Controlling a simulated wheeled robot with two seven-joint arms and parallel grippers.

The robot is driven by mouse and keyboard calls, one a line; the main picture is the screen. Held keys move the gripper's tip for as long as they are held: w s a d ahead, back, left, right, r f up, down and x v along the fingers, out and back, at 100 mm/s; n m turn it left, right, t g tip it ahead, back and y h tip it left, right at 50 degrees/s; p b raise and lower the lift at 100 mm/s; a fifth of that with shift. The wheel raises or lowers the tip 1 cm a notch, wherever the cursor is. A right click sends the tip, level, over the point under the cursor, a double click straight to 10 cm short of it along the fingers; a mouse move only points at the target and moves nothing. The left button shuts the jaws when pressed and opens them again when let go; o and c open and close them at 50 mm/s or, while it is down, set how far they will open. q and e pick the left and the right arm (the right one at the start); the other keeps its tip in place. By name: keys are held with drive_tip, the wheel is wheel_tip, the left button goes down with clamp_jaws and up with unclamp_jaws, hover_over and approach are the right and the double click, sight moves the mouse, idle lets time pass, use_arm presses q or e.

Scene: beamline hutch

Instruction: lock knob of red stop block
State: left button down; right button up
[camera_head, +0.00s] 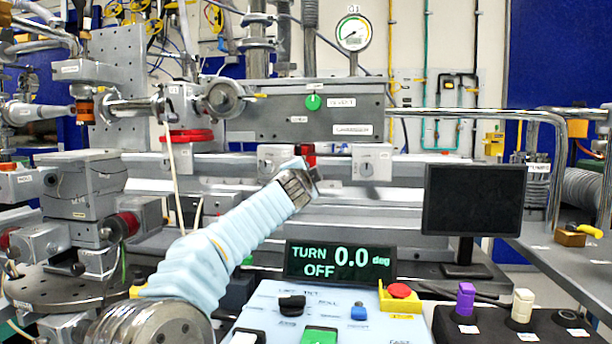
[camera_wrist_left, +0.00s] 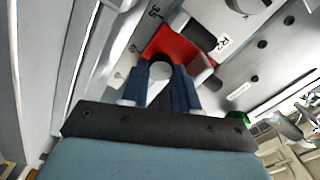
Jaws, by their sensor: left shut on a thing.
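The red stop block (camera_head: 308,150) sits on the grey rail at the centre of the head view, partly hidden behind my left gripper (camera_head: 305,173). In the left wrist view the red stop block (camera_wrist_left: 183,44) lies just beyond the fingertips. Its round grey lock knob (camera_wrist_left: 160,70) sits between the two dark blue fingers of my left gripper (camera_wrist_left: 160,76), which is shut on it. In the head view the knob is hidden by the gripper. My right gripper is not in view.
A display (camera_head: 340,263) reads "TURN 0.0 deg OFF" above a control panel (camera_head: 262,300). A dark monitor (camera_head: 474,199) stands at the right. A grey block (camera_head: 372,162) sits on the rail right of the red one. A pressure gauge (camera_head: 353,33) is above.

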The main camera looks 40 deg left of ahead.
use_arm(q)
drive_tip(key=m, duration=0.4)
drive_tip(key=shift+f+m, duration=0.15)
drive_tip(key=shift+m, duration=0.25)
idle(0.4)
drive_tip(key=c, duration=0.8)
unclamp_jaws()
drive_tip(key=shift+c, duration=0.2)
